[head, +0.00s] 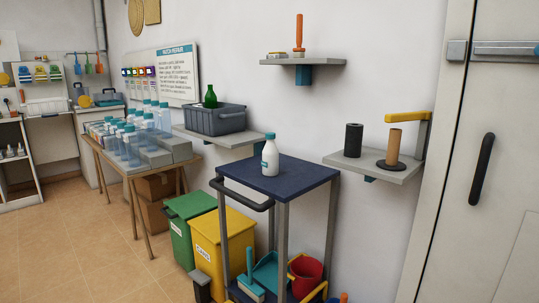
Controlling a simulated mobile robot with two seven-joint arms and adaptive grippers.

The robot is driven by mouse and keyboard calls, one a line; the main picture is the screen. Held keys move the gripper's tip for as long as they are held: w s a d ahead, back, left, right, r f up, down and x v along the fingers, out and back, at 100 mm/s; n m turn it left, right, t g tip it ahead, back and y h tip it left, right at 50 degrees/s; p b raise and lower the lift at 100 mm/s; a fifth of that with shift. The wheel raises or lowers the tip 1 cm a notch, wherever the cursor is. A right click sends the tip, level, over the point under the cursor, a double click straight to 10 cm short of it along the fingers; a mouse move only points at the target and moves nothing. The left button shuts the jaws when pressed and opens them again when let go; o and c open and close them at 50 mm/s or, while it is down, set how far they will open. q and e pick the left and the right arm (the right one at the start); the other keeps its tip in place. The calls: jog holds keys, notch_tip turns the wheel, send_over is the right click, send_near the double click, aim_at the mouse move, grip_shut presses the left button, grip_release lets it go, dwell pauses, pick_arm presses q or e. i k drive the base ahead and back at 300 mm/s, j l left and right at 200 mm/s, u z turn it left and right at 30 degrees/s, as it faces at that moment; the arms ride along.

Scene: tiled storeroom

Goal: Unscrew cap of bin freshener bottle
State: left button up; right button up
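A small white bottle (270,158) with a teal cap (270,136) stands upright on the dark blue top of a cart (310,173). The cap sits on the bottle's neck. A label with print too small to read is on the bottle's front. Several clear bottles with teal caps (131,146) stand on a wooden table at the left; I cannot read any labels on them. Neither of my grippers shows in the head view.
The cart top around the white bottle is clear. A grey crate (215,122) with a green bottle (211,97) stands on a wall shelf behind. Another shelf (373,165) at the right holds a black roll and a brown roll. Green (181,230) and yellow (232,250) bins stand left of the cart.

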aim_at(271, 163)
jog(key=i+j+z, duration=0.4)
jog(key=i+j, duration=0.35)
